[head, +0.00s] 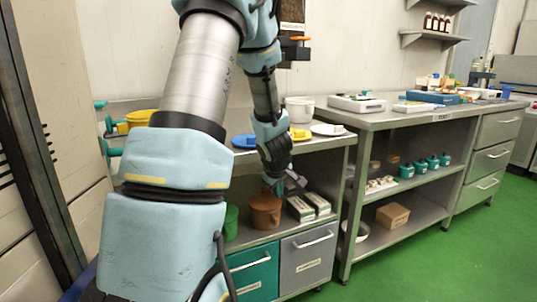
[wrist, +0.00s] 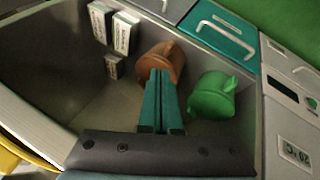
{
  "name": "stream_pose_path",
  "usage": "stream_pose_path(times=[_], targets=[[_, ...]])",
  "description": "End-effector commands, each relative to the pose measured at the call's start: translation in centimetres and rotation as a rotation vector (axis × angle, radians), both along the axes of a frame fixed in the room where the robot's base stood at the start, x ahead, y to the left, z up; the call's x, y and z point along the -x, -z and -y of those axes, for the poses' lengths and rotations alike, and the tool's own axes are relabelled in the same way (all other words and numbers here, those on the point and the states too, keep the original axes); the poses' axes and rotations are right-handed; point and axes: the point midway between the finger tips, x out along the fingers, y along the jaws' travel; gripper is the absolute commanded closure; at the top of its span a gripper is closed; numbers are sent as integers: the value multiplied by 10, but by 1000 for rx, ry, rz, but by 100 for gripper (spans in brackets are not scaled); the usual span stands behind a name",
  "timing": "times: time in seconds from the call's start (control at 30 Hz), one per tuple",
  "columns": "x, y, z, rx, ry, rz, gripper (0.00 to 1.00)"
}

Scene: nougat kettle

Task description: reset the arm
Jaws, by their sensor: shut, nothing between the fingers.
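My arm reaches down from the top of the head view toward the lower shelf of the near counter. My gripper (wrist: 160,75) points into that shelf, its two green fingers together with nothing between them. In the wrist view the fingertips overlap a brown pot (wrist: 153,62), partly hiding it; I cannot tell whether they touch it. The brown pot also shows in the head view (head: 265,212), just below the gripper (head: 277,185). A green pot (wrist: 212,97) stands to the right of the fingers in the wrist view.
White boxes (head: 308,207) stand on the shelf beside the brown pot. Below are a teal drawer (head: 252,275) and a grey drawer (head: 306,262). The countertop above carries a blue plate (head: 244,141), a white plate (head: 328,130) and a white pot (head: 299,109). Green floor lies open at right.

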Motion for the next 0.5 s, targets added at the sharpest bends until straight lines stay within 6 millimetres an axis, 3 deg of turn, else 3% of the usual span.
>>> stream_pose_path(times=[0.03, 0.2, 0.5], targets=[[20, -13, -7, -24, 95, -21, 100], [95, -34, -33, -132, 401, -128, 100], [209, -48, -93, -324, 750, -328, 100]])
